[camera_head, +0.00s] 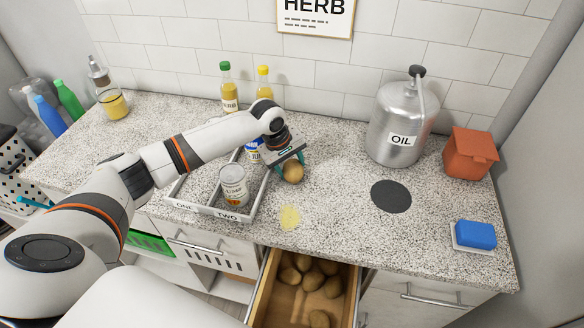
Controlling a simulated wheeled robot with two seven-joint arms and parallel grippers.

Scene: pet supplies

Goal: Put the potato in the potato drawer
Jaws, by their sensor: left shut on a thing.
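A brown potato (292,172) is between the fingers of my left gripper (289,163), which is shut on it. The gripper is over the granite counter, just right of the white tray. I cannot tell whether the potato still touches the counter. An open wooden drawer (262,290) sticks out below the counter's front edge, with several potatoes (312,281) in it. The drawer is in front of and below the gripper. My right gripper is not in view.
A white divided tray (222,212) marked ONE and TWO holds cans (234,186). A steel oil can (400,125), red container (469,154), dark round mat (391,196) and blue sponge (475,235) are at the right. A yellow patch (289,217) lies between gripper and drawer.

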